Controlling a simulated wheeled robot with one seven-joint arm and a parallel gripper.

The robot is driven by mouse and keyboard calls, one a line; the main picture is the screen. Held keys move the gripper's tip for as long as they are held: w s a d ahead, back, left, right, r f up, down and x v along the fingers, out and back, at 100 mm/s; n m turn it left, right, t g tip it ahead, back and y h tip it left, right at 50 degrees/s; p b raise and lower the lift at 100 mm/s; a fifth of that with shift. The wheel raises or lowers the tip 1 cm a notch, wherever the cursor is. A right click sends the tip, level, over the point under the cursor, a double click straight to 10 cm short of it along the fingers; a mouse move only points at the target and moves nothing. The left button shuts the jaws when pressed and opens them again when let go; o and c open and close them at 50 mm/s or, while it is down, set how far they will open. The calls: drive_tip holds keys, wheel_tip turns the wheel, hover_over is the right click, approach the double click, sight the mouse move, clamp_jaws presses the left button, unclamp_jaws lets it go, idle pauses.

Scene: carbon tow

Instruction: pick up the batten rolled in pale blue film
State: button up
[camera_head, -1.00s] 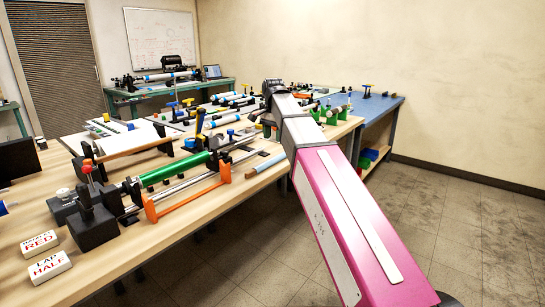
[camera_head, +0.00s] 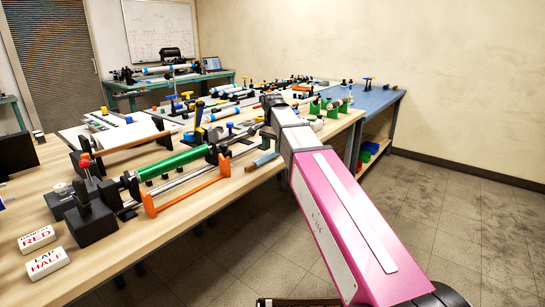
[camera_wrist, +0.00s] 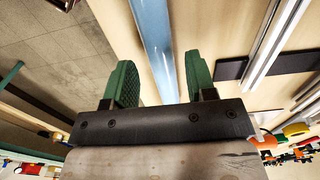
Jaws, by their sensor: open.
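The batten rolled in pale blue film (camera_wrist: 153,38) runs lengthwise through the wrist view. Its near part lies between the two green fingers of my gripper (camera_wrist: 160,82). The fingers are open, with a gap on both sides of it, and it is not held. In the head view a short stretch of the batten (camera_head: 262,161) shows near the front edge of the wooden table, beside my arm. My arm hides the rest of it, and my gripper's fingers are not visible there.
Pale rails (camera_wrist: 272,45) on a dark support lie right of the batten in the wrist view. A green roller (camera_head: 172,165) and an orange frame (camera_head: 188,188) stand on the table (camera_head: 165,228) to the left. The floor in front is clear.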

wheel_tip(320, 180, down, 2)
drive_tip(key=shift+f, duration=0.2)
clamp_jaws()
drive_tip(key=shift+r, duration=0.1)
